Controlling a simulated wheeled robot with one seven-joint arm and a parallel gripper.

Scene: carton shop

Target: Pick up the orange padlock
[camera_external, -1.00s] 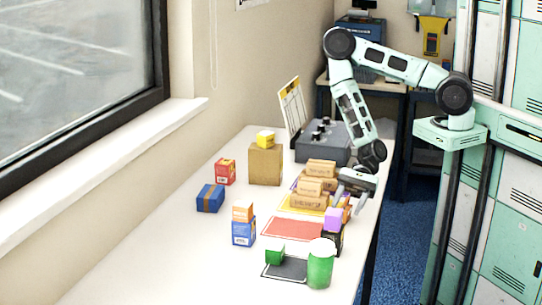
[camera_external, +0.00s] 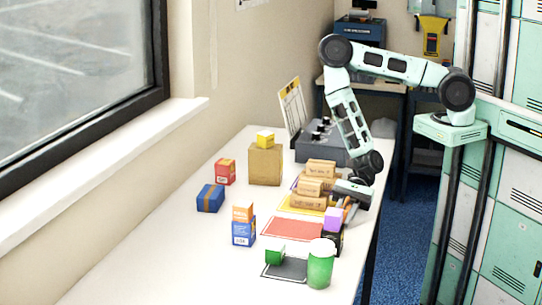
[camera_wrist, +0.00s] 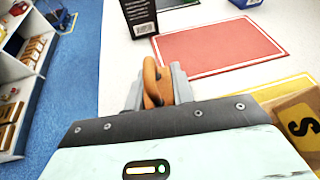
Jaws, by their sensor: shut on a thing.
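The orange padlock (camera_wrist: 151,80) is between the two grey fingers of my gripper (camera_wrist: 158,88) in the wrist view, touching both. My gripper is shut on it, near the edge of the white table. In the external view my gripper (camera_external: 346,203) is low at the table's right side, beside the stacked brown cartons. The padlock is mostly hidden by the gripper there, with only a small orange patch showing. I cannot tell whether the padlock touches the table.
Brown cartons (camera_external: 311,187) stand on a yellow mat to the gripper's left. A purple cube (camera_external: 332,218) sits on a black box (camera_wrist: 141,20) close in front. The left tabletop is freer.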

